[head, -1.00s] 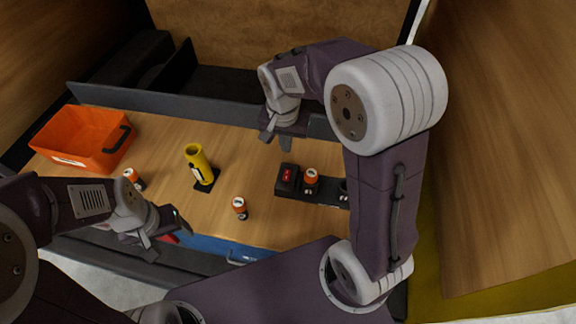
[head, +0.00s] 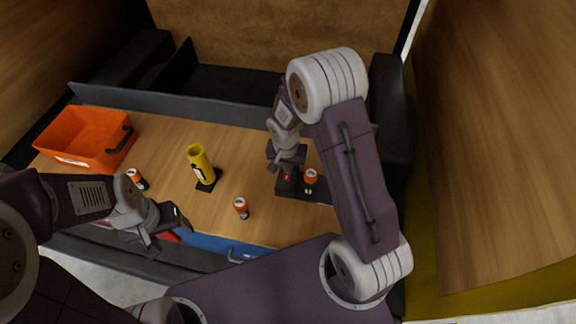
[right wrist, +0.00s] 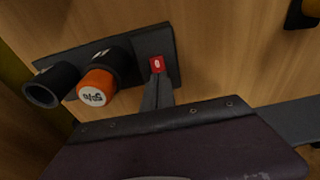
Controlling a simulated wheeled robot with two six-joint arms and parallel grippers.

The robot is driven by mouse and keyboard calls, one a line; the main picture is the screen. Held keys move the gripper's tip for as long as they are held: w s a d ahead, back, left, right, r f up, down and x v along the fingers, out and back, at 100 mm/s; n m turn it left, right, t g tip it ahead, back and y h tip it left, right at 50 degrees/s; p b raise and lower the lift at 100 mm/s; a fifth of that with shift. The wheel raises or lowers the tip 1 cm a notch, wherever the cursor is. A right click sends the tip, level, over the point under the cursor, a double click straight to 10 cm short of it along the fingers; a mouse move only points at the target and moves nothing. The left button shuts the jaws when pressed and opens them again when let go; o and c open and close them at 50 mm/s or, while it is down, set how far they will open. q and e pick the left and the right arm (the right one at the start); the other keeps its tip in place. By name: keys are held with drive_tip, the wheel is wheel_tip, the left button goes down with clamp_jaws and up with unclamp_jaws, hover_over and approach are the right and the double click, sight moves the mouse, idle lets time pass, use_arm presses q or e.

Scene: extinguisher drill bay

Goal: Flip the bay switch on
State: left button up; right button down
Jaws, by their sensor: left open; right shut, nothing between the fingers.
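The bay switch is a black box with a red rocker (head: 288,176) on the dark strip on the workbench. In the right wrist view the red rocker (right wrist: 157,64) shows a white mark like a 0. My right gripper (head: 285,165) is over the switch, partly hiding it in the head view. Its shut, empty fingers (right wrist: 158,92) point at the rocker, with the tips close to its near edge; I cannot tell whether they touch. My left gripper (head: 163,231) is open and empty near the bench's front edge, away from the switch.
An orange-topped cell (right wrist: 97,87) stands in a socket beside the switch, with an empty black socket (right wrist: 50,86) further along. A yellow cylinder (head: 199,162), loose orange-topped cells (head: 241,207) and (head: 137,179), and an orange bin (head: 88,139) stand left of it.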

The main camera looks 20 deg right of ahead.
drive_tip(key=shift+w+f+b, duration=0.1)
drive_tip(key=shift+f+b, duration=0.5)
drive_tip(key=shift+b, duration=0.1)
drive_tip(key=shift+r+p, duration=0.35)
drive_tip(key=shift+s+f, duration=0.1)
drive_tip(key=shift+s, duration=0.25)
drive_tip(key=shift+s+a+b, duration=0.3)
drive_tip(key=shift+s+b, duration=0.15)
drive_tip(key=shift+a, duration=0.1)
drive_tip(key=shift+r, duration=0.2)
